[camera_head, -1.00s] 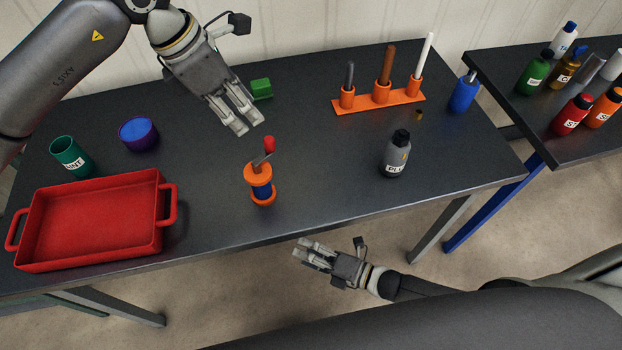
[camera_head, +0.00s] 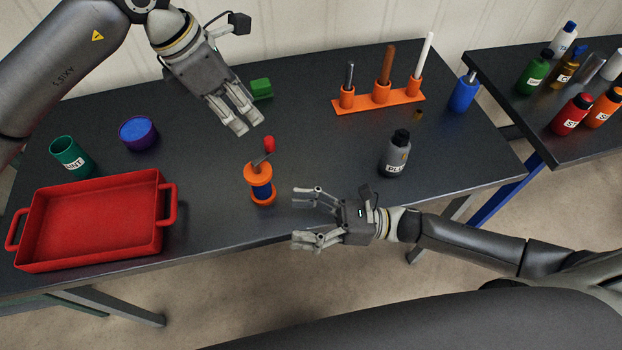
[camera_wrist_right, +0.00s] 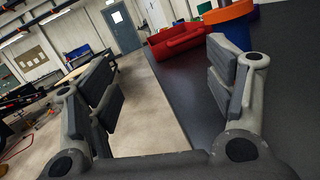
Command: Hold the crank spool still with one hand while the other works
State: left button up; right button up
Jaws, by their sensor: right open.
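The crank spool (camera_head: 261,189) stands upright on the dark table, with orange flanges, a blue middle, a grey crank arm and a red knob on top. My left gripper (camera_head: 247,124) is above and behind it, empty and apart from it. Its fingers lie close together, and I cannot tell if they are fully shut. My right gripper (camera_head: 308,215) is open and empty at the table's front edge, just right of the spool, its fingers spread towards it. In the right wrist view the spool's orange flange (camera_wrist_right: 229,11) shows at the top, partly cut off.
A red tray (camera_head: 168,218) lies left of the spool. A green cup (camera_head: 70,155), a purple round container (camera_head: 138,141) and a green block (camera_head: 261,88) stand behind. A grey bottle (camera_head: 396,158) and an orange rack (camera_head: 396,102) are to the right. The table around the spool is clear.

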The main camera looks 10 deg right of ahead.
jog(key=t+h, duration=0.1)
jog(key=h, duration=0.1)
send_near(259, 177)
jog(key=shift+w+d+f+n, duration=0.1)
jog(key=shift+f+n, duration=0.05)
jog(key=shift+f, duration=0.3)
jog(key=shift+w+d+f+n, duration=0.1)
jog(key=shift+f+n, duration=0.05)
jog(key=shift+f, duration=0.35)
jog(key=shift+w+t+h, duration=0.3)
jog(key=x, duration=1)
jog(key=shift+a, duration=0.3)
jog(key=c, duration=1.2)
